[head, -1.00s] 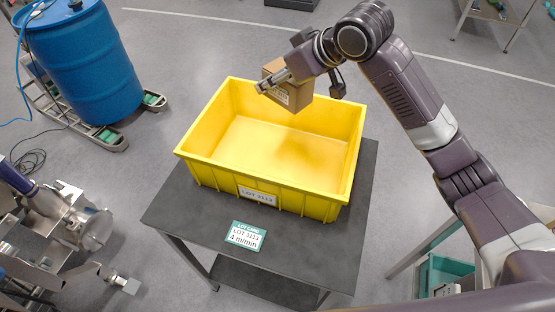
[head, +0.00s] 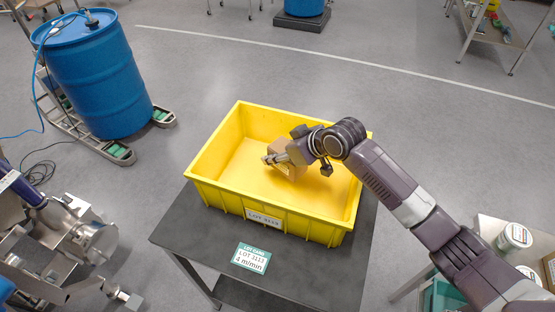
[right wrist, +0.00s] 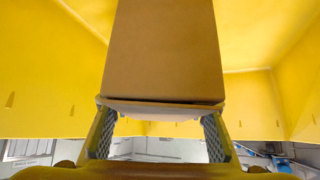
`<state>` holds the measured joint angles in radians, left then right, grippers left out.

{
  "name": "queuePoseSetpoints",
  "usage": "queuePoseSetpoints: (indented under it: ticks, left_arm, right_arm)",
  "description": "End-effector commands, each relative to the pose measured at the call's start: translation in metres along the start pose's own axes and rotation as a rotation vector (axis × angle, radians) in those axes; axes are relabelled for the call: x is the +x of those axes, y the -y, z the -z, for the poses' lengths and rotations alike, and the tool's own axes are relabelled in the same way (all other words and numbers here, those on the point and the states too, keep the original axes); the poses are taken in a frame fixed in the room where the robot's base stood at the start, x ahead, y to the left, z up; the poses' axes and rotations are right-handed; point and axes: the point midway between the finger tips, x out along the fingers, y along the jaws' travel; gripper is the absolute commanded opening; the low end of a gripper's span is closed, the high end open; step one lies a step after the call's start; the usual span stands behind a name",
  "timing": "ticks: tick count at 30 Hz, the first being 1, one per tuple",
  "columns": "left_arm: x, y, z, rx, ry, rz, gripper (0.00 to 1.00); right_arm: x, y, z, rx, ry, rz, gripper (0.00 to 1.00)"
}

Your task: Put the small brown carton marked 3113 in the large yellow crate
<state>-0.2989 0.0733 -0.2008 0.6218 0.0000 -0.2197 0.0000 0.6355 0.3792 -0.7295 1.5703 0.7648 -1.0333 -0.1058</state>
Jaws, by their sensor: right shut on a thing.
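The small brown carton (head: 292,171) is within the walls of the large yellow crate (head: 232,203), right of the crate's middle. I cannot tell whether it touches the crate floor. My right gripper (head: 269,159) is shut on it. In the right wrist view the carton (right wrist: 165,50) fills the upper middle between the two fingers, with yellow crate walls around it. Its mark is not readable now. The crate stands on a dark table (head: 180,235) and has a white LOT 3113 label (head: 263,218). My left gripper is not in view.
A green and white lot card (head: 251,258) lies on the table in front of the crate. A blue drum (head: 97,80) stands at the back left, and metal machinery (head: 75,235) is at the left. White tubs (head: 513,238) stand at the right. The crate's left part is empty.

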Motion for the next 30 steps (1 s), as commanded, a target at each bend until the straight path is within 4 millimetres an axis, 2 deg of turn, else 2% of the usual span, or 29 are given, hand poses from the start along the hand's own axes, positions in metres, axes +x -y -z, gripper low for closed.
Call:
queuePoseSetpoints:
  ticks: [3, 7, 20, 21, 25, 30]
  left_arm:
    - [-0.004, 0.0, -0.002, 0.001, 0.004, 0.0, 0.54]
    - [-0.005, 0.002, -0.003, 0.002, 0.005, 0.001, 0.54]
    - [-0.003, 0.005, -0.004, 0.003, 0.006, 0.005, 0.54]
    - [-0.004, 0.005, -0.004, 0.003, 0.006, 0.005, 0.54]
    - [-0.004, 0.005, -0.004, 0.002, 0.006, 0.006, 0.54]
    - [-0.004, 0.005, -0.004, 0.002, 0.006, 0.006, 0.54]
  right_arm:
    - [0.013, 0.001, -0.014, 0.003, 0.004, 0.002, 0.08]
    - [0.024, 0.001, -0.024, 0.001, 0.001, 0.001, 0.08]
    - [0.029, 0.001, -0.029, 0.001, 0.0, 0.001, 0.08]
    - [0.029, 0.001, -0.029, 0.001, 0.002, 0.001, 0.47]
    - [0.029, 0.001, -0.029, 0.001, 0.002, 0.001, 0.6]
    - [0.028, 0.001, -0.029, 0.001, 0.002, 0.001, 0.6]
